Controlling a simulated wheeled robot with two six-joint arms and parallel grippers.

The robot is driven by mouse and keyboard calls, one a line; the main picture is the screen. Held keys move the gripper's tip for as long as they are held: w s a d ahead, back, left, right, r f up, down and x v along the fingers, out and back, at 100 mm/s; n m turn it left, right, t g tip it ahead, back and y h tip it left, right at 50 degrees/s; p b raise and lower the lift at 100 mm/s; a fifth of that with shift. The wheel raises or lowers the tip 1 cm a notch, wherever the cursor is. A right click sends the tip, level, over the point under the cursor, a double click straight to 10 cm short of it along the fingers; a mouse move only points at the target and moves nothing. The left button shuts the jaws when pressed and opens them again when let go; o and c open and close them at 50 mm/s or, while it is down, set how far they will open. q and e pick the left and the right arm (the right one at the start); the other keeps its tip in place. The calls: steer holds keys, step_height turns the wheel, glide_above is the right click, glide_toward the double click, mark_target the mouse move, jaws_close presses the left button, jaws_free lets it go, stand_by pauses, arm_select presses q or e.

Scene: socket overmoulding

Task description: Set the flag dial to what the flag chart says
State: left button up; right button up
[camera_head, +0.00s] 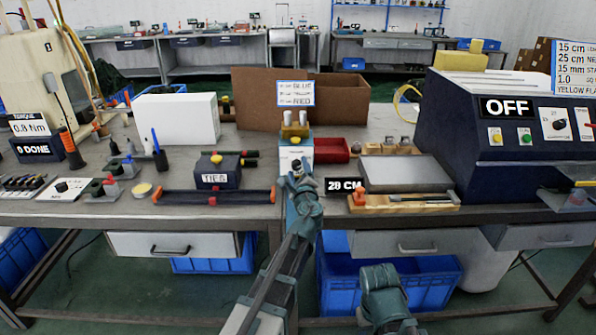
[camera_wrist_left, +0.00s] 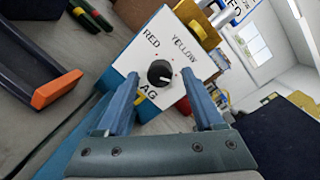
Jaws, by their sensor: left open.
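The flag dial is a black knob (camera_wrist_left: 159,73) on a white panel (camera_wrist_left: 150,48) of a small box, lettered RED and YELLOW, with a partly covered word ending in AG below. A pale mark shows on the knob; I cannot tell exactly which label it points to. My left gripper (camera_wrist_left: 161,101) is open, its blue fingers either side of the knob's lower part in view, apparently short of it. In the head view the left gripper (camera_head: 297,168) is in front of the box (camera_head: 295,153). The flag chart (camera_head: 295,94), with BLUE and RED legible, stands behind. My right gripper is not in view.
A red bin (camera_head: 330,150) is right of the dial box, and a TIES box (camera_head: 217,172) is left. A machine (camera_head: 490,135) showing OFF is farther right. A card (camera_head: 574,68) mentions a yellow flag.

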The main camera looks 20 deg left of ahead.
arm_select(q)
jaws_close()
steer(key=shift+n, duration=0.3)
steer(key=n, duration=0.2)
steer(key=n+p, duration=0.1)
steer(key=n, duration=0.1)
steer(key=shift+s+r+n+p, duration=0.1)
steer(key=shift+r+n+p, duration=0.1)
steer(key=shift+n+p, duration=0.1)
steer(key=n+h, duration=0.1)
steer(key=n, duration=0.2)
steer(key=shift+g+p, duration=0.3)
steer(key=shift+g, duration=0.1)
steer(key=shift+n, duration=1.4)
steer(key=shift+h, duration=0.3)
